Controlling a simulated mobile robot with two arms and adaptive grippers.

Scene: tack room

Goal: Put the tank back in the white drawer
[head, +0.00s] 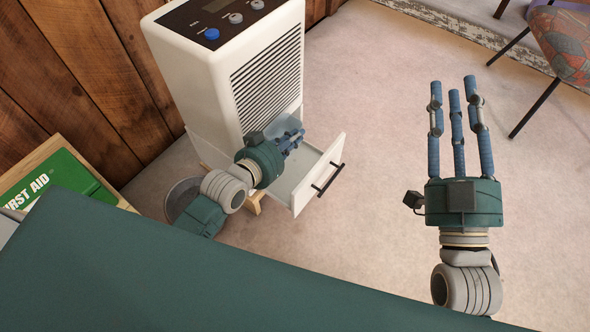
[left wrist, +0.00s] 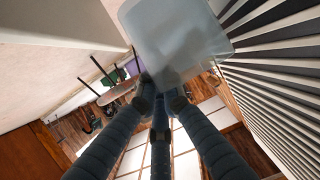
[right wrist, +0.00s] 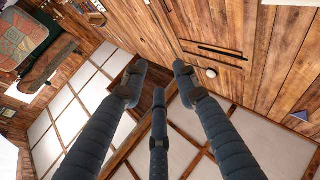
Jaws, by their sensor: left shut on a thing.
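The white drawer (head: 314,178) is pulled open at the base of a white dehumidifier (head: 190,70), with a dark bar handle on its front. My left gripper (head: 292,141) is at the drawer opening, close to the grille side. In the left wrist view the left gripper (left wrist: 160,95) is shut on the tank (left wrist: 175,40), a translucent pale box held at its near edge. My right gripper (head: 456,92) is open and empty over bare floor, fingers apart in the right wrist view (right wrist: 157,80).
A green first aid box (head: 60,178) lies on a wooden surface at the left. A patterned chair (head: 562,45) stands at the top right. A dark green surface (head: 150,265) fills the lower left. The carpet right of the drawer is clear.

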